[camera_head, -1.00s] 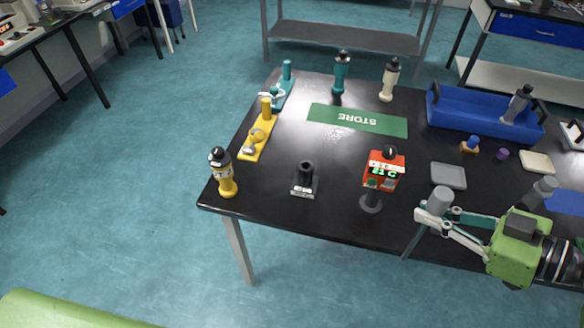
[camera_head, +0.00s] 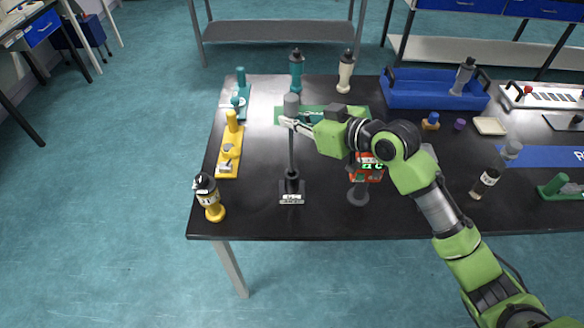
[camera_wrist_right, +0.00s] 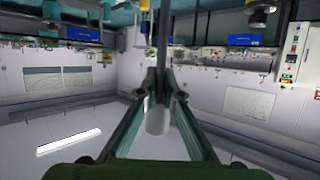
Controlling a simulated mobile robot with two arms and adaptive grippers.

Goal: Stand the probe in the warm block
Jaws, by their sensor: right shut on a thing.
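The probe has a grey handle (camera_head: 291,106) and a thin dark shaft, and stands about upright. My right gripper (camera_head: 289,122) is shut on it just below the top of the handle. In the right wrist view the fingers (camera_wrist_right: 158,105) close around the grey handle (camera_wrist_right: 158,121). A small black block (camera_head: 291,196) with an upright socket and a white label, seemingly the warm block, stands near the table's front edge. The shaft's lower end lines up with the socket mouth; I cannot tell whether it is inside. My left gripper is not in view.
A red display unit (camera_head: 369,172) on a stand is right of the block, partly behind my right arm. A green STORE mat (camera_head: 335,108) and blue crate (camera_head: 425,98) lie behind.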

